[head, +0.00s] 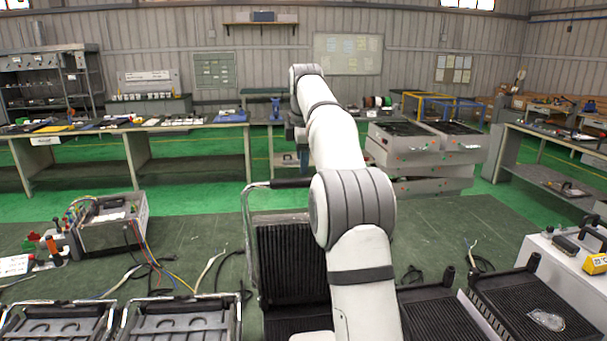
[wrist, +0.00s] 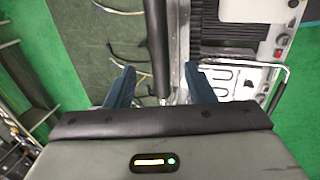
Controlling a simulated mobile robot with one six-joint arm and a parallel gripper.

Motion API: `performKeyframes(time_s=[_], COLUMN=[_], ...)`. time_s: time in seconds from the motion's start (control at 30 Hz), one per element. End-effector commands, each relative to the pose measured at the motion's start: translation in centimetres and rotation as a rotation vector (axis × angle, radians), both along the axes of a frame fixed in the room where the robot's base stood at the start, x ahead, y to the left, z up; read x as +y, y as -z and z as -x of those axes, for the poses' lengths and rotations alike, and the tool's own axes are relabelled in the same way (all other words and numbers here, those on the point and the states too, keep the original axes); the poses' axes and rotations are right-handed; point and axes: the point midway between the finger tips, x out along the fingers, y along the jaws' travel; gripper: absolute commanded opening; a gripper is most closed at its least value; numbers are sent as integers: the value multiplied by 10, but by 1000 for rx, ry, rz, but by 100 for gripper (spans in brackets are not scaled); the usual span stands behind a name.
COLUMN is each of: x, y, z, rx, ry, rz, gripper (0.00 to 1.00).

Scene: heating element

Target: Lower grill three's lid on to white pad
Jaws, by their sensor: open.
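A grill lid (head: 292,262) with a black ridged inner face stands raised in the head view, left of my arm. Its black handle bar (head: 290,183) runs across the top on a metal frame. In the wrist view, a black handle bar (wrist: 157,48) passes between the two blue fingers of my gripper (wrist: 160,87). The fingers are apart, one on each side of the bar, with gaps showing. I cannot make out the white pad with certainty; a small pale, clear item (head: 546,320) lies on the right ridged plate.
Two open grills with heating loops (head: 180,322) stand at the lower left. A ridged plate (head: 535,305) is at the right, beside a white control box (head: 570,265). Loose cables and an open metal box (head: 110,222) lie at left. Benches (head: 180,125) line the back.

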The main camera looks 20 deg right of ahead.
Motion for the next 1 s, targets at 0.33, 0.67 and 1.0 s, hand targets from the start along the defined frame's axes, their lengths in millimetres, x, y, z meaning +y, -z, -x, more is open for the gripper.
performKeyframes(time_s=[0.33,0.67,1.0], x=[-2,-2,-2], y=[53,67,66], z=[-14,-18,-18], rx=[2,0,0], ry=[1,1,0], rz=[-1,-1,-1], gripper=[49,49,31])
